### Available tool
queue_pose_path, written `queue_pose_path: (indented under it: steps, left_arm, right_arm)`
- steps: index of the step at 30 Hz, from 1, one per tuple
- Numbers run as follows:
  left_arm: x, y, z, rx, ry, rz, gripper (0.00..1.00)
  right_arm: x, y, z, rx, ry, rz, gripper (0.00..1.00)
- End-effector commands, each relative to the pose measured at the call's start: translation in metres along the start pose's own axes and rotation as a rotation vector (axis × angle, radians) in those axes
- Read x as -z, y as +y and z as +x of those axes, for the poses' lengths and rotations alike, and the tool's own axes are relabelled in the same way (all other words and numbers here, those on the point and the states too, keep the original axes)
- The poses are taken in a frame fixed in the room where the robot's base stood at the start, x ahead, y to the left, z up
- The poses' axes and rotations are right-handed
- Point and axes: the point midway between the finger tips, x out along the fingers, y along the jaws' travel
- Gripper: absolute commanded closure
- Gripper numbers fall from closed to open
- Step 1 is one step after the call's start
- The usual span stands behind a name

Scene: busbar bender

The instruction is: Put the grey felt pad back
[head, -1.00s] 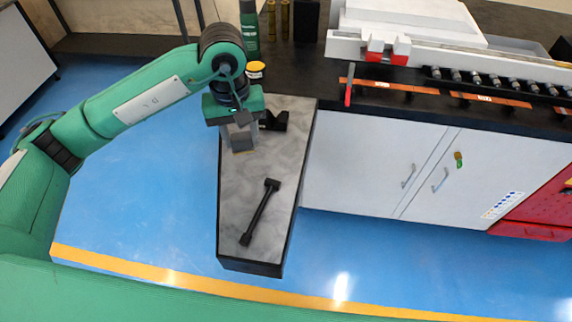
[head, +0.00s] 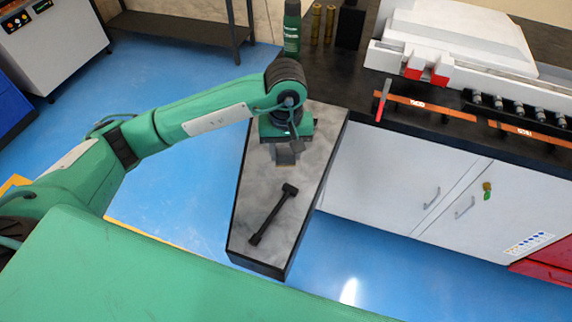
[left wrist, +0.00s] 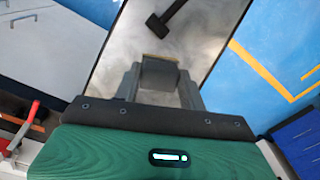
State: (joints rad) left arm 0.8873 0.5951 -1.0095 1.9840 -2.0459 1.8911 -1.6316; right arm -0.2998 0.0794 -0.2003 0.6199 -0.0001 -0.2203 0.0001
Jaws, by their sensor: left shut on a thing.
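The grey felt pad (left wrist: 159,75) is a small grey block with a tan edge, held between the fingers of my left gripper (left wrist: 160,88) in the left wrist view. In the head view, my left gripper (head: 287,148) points down over the grey stone-look worktop (head: 245,212), with the pad (head: 286,158) at its fingertips. I cannot tell whether the pad touches the worktop. My right gripper is not in view.
A black hammer-like tool (head: 272,215) lies on the worktop, nearer than the gripper. A red-handled tool (head: 382,101) and copper bars (head: 430,106) lie to the right.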

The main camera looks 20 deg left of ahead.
Motion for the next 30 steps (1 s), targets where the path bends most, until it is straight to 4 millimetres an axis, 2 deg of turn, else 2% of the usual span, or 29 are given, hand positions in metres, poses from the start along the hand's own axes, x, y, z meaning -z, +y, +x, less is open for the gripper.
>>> queue_pose_path:
  steps: [1, 6, 14, 19, 26, 27, 29, 30]
  left_arm:
    - [-0.001, 0.000, 0.009, 0.002, -0.006, -0.001, 0.84]
    - [-0.001, 0.000, 0.036, 0.000, -0.003, 0.000, 0.84]
    - [-0.001, 0.000, 0.054, 0.000, -0.003, 0.001, 0.84]
    - [-0.001, 0.000, 0.077, 0.001, -0.004, 0.000, 0.84]
    - [0.000, 0.001, 0.083, -0.001, 0.001, 0.001, 0.84]
    - [0.000, 0.001, 0.083, -0.001, 0.001, 0.001, 0.51]
    - [0.000, 0.001, 0.083, -0.001, 0.001, 0.001, 0.39]
    - [0.000, 0.001, 0.083, -0.001, 0.000, 0.001, 0.37]
  right_arm:
    - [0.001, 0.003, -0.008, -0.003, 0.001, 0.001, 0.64]
    - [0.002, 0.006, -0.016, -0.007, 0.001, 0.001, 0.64]
    - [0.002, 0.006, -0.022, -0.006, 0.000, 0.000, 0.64]
    - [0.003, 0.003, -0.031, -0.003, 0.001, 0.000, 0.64]
    - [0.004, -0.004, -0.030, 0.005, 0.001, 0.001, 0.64]
    - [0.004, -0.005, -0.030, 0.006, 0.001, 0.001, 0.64]
    - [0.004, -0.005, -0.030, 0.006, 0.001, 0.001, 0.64]
    - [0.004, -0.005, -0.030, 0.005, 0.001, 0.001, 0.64]
